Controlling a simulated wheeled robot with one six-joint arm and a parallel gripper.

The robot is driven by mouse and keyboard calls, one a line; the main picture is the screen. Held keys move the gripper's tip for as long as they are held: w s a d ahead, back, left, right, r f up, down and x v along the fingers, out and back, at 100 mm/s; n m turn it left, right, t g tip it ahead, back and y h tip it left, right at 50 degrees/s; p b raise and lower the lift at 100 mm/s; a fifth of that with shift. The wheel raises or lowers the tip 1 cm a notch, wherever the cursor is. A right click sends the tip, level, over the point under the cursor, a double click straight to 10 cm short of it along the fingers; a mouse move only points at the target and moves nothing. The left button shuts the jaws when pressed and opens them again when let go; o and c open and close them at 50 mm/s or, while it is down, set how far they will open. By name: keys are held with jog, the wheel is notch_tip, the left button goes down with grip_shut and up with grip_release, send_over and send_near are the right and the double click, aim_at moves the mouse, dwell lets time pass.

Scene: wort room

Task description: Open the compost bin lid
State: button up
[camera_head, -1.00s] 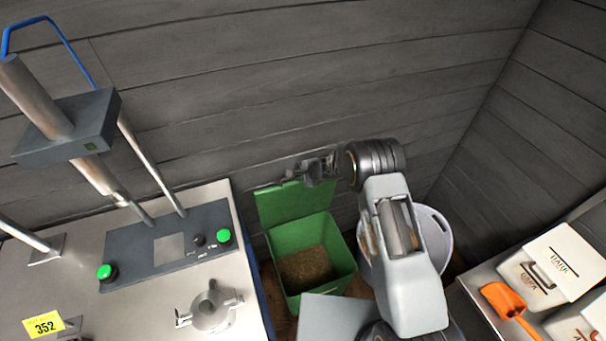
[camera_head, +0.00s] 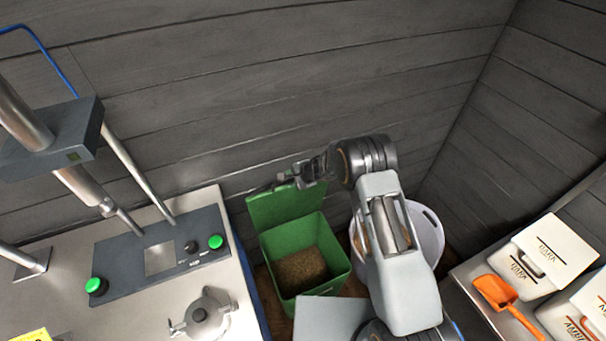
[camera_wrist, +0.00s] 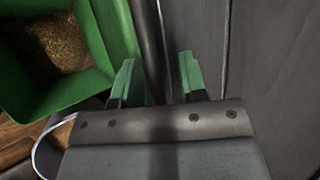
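The green compost bin (camera_head: 333,268) stands on the floor against the plank wall, with brown grain-like matter inside. Its lid (camera_head: 285,207) is raised and stands steeply at the back of the opening, near the wall. My gripper (camera_head: 287,180) is at the lid's top edge in the head view. In the wrist view my gripper (camera_wrist: 158,75) has its two green-tipped fingers apart. The green lid (camera_wrist: 117,30) passes close by the left finger there, and a dark strip runs between the fingers. I cannot tell whether a finger touches the lid.
A white bucket (camera_head: 428,232) stands right of the bin, partly behind my arm. A steel bench (camera_head: 140,310) with a machine and green buttons is at the left. At the right a counter holds an orange scoop (camera_head: 495,290) and white containers (camera_head: 545,255). The wall is close behind the lid.

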jog(key=v, duration=1.3)
jog(key=shift+w+a+r, duration=0.1)
jog(key=shift+a, duration=0.05)
jog(key=d+f+n+t+h, duration=0.1)
jog(key=d+n+t+h, duration=0.1)
jog(key=d+n+h, duration=0.45)
jog(key=s+d+r+n+h, duration=0.3)
jog(key=s+d+r, duration=0.2)
jog(key=d, duration=0.4)
jog(key=s+r+g+y+b, duration=0.1)
jog(key=s+r+b, duration=0.1)
jog(key=s+r, duration=0.4)
jog(key=s+d+r+n+b, duration=0.1)
jog(key=s+r, duration=0.6)
jog(key=s, duration=0.8)
jog(key=shift+s+r+g+y+b, duration=0.3)
jog(key=shift+g+y+b, duration=0.1)
jog(key=shift+b, duration=0.25)
